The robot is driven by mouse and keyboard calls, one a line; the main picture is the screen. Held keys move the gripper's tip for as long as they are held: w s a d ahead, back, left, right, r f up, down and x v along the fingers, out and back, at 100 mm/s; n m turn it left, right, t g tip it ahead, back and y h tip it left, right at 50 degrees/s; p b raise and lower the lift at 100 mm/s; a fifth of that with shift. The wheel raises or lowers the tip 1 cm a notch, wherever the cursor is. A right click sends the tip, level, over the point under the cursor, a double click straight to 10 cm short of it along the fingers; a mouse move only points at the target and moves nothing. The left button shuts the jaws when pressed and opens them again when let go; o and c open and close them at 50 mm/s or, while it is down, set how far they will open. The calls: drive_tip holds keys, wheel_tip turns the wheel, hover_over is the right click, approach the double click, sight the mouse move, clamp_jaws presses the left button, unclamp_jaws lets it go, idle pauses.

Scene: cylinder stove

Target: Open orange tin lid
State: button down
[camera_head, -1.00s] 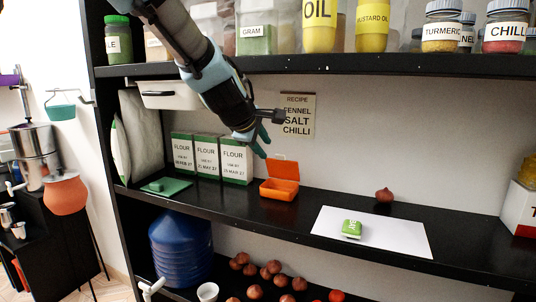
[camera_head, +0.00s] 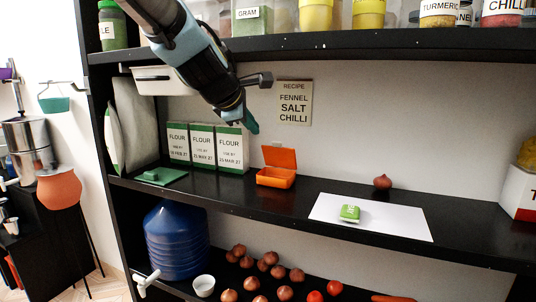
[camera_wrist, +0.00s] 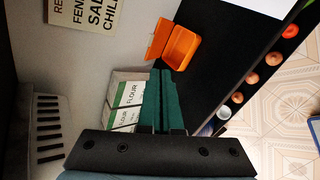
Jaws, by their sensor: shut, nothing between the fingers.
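The orange tin (camera_head: 276,180) stands on the middle shelf, right of the flour boxes. Its lid (camera_head: 279,157) is raised upright at the back, hinged to the tin, and the inside shows. In the wrist view the tin (camera_wrist: 183,48) is beyond the fingertips, with its lid (camera_wrist: 159,39) swung out to the left. My gripper (camera_head: 254,128) is above and to the left of the tin, in front of the flour boxes, apart from the tin. Its green fingers (camera_wrist: 161,73) are together with nothing between them.
Flour boxes (camera_head: 204,148) stand left of the tin, near my gripper. A green packet (camera_head: 349,213) lies on a white sheet (camera_head: 390,221) at right, with an onion (camera_head: 382,182) behind. Bare shelf lies around the tin's front.

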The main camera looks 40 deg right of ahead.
wheel_tip(320, 180, down, 4)
drive_tip(key=r+n+b, duration=0.1)
drive_tip(key=n+b, duration=0.3)
drive_tip(key=b, duration=0.1)
drive_tip(key=n+t+h+b, duration=0.2)
drive_tip(key=n+h+b, duration=0.1)
drive_tip(key=n+b, duration=0.75)
approach(278, 146)
drive_tip(key=f+x, duration=0.1)
drive_tip(key=x, duration=0.4)
drive_tip(key=shift+w+d+r, duration=0.25)
drive_tip(key=shift+d+r, duration=0.05)
drive_tip(key=shift+r, duration=0.05)
drive_tip(key=shift+p, duration=0.3)
